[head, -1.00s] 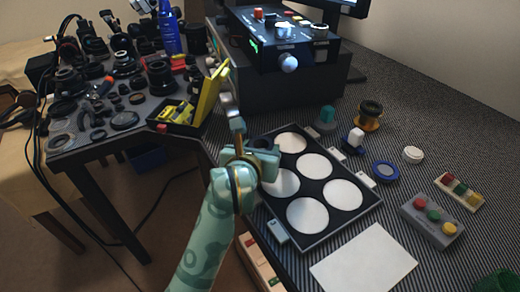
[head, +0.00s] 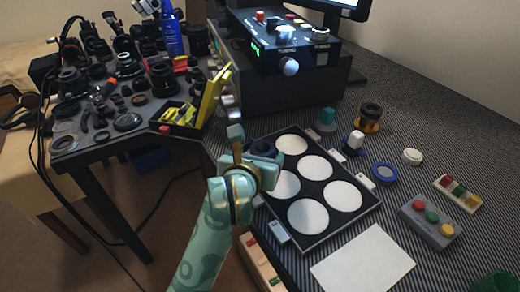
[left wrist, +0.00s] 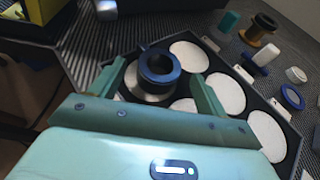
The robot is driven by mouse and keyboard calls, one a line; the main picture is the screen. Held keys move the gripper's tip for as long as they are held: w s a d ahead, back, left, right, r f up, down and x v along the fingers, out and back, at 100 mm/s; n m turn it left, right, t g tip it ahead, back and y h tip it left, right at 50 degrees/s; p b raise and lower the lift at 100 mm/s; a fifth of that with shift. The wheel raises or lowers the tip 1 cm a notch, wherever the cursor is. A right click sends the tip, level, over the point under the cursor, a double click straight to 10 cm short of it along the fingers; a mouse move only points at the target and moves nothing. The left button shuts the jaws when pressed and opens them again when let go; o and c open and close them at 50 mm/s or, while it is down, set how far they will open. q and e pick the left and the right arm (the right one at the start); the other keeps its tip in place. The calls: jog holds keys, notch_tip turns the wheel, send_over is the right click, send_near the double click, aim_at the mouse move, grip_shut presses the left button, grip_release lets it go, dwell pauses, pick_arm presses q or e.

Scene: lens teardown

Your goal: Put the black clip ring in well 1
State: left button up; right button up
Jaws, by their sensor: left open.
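The black clip ring (head: 263,153) is at the upper left corner of the black tray (head: 372,201), over a white well disc. In the left wrist view the ring (left wrist: 160,79) stands between the two fingers of my left gripper (left wrist: 158,74), with the white disc showing beneath it. My left gripper (head: 253,152) is open, its fingers apart on either side of the ring. In the wrist view gaps show between ring and fingers. The other wells show bare white discs. Well numbers cannot be read. My right gripper is out of view.
A yellow open case (head: 212,97) stands left of the tray, and a black box with knobs (head: 285,45) stands behind it. A blue-rimmed disc (head: 385,173), a grey button box (head: 429,222) and a white sheet (head: 362,262) lie to the right and front.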

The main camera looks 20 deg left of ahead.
pick_arm(q)
jog(key=p+v, duration=0.3)
jog(key=v, duration=0.6)
jog(key=shift+r, duration=0.25)
jog(key=shift+s, duration=0.3)
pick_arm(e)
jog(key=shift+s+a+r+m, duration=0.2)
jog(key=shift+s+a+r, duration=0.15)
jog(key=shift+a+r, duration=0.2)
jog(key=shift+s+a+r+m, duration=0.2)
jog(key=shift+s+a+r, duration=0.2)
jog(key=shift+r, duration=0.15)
